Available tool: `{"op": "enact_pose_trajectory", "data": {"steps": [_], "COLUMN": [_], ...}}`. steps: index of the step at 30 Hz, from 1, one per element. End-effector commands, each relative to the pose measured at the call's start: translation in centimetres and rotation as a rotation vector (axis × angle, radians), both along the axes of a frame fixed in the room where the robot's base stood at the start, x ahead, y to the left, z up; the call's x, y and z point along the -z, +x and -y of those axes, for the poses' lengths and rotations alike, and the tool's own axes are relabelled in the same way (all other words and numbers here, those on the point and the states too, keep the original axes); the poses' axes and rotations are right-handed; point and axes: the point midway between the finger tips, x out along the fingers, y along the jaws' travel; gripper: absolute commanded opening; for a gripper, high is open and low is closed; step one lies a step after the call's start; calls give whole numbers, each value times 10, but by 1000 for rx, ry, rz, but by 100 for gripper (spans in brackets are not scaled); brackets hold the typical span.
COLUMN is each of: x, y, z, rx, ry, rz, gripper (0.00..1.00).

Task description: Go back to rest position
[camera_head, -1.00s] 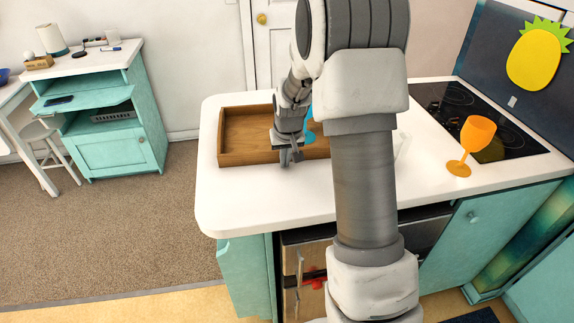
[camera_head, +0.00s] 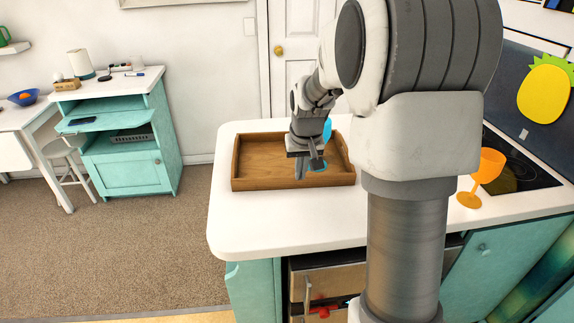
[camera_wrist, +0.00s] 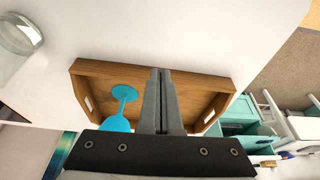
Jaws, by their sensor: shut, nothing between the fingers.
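My gripper (camera_head: 308,172) is above the wooden tray (camera_head: 243,184) on the white counter, at the end of my raised arm. Its fingers are together and empty; they also show closed in the wrist view (camera_wrist: 160,85). A blue goblet (camera_wrist: 124,94) is inside the tray, beside the fingers in the wrist view. In the head view only bits of the blue goblet (camera_head: 327,131) show behind my gripper. The tray (camera_wrist: 88,67) is otherwise bare where I can see it.
An orange goblet (camera_head: 489,165) stands on the counter (camera_head: 285,229) by the black cooktop (camera_head: 519,170), right of my arm. A clear glass (camera_wrist: 18,35) shows in the wrist view. A teal cabinet (camera_head: 127,173) and a white stool (camera_head: 62,152) stand left, across open carpet.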

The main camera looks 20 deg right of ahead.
Motion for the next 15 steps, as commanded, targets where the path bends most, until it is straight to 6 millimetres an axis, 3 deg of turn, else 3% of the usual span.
{"op": "enact_pose_trajectory", "data": {"steps": [8, 15], "x": [-17, -72], "y": [-11, -64], "z": [-8, -38], "rx": [-10, -54], "ry": [-2, -13], "rz": [11, 59], "gripper": [0, 0]}}
